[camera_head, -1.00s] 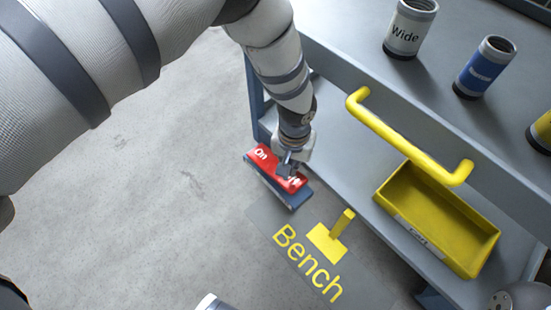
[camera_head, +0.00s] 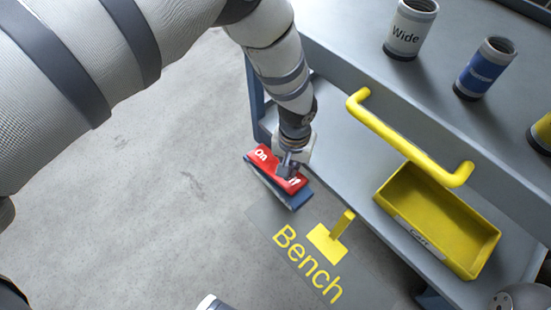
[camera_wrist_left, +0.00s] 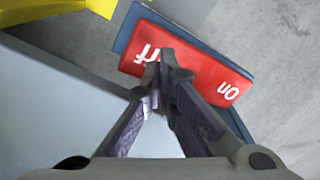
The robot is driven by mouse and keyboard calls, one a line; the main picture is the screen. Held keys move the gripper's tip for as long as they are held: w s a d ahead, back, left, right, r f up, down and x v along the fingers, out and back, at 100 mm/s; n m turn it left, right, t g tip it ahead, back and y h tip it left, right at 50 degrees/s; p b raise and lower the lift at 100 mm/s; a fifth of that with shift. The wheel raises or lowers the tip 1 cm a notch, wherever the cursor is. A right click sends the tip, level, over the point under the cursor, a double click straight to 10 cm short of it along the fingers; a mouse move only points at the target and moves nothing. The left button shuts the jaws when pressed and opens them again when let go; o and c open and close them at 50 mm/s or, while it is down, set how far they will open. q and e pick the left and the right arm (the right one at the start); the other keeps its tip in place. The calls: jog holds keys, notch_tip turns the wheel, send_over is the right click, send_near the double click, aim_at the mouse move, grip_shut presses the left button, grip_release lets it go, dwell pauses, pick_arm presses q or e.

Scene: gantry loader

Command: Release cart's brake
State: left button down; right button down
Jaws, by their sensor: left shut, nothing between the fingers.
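The cart's brake is a red rocker pedal (camera_head: 268,160) marked "On" and "Off" on a blue base (camera_head: 293,201), low at the cart's near left corner. In the left wrist view the red pedal (camera_wrist_left: 215,82) fills the upper middle, with its "Off" lettering partly hidden by my fingertips. My left gripper (camera_head: 288,172) is shut and empty, pointing down with its tips at the "Off" end. Its closed fingertips (camera_wrist_left: 168,62) appear to touch the pedal, but exact contact is hard to tell. The grey cart (camera_head: 330,45) stands to the right.
A yellow handle bar (camera_head: 405,135) sticks out from the cart above a yellow tray (camera_head: 440,215). A white "Wide" cup (camera_head: 407,35) and a blue cup (camera_head: 485,70) stand on top. A "Bench" floor plate (camera_head: 285,255) with a yellow post lies near. Left floor is clear.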

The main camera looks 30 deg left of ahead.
pick_arm(q)
jog(key=shift+f+b, duration=0.85)
jog(key=shift+f, duration=0.8)
dwell(0.7)
jog(key=shift+r, duration=0.1)
notch_tip(320, 180, up, 7)
jog(key=p, duration=0.4)
jog(key=shift+p, duration=0.3)
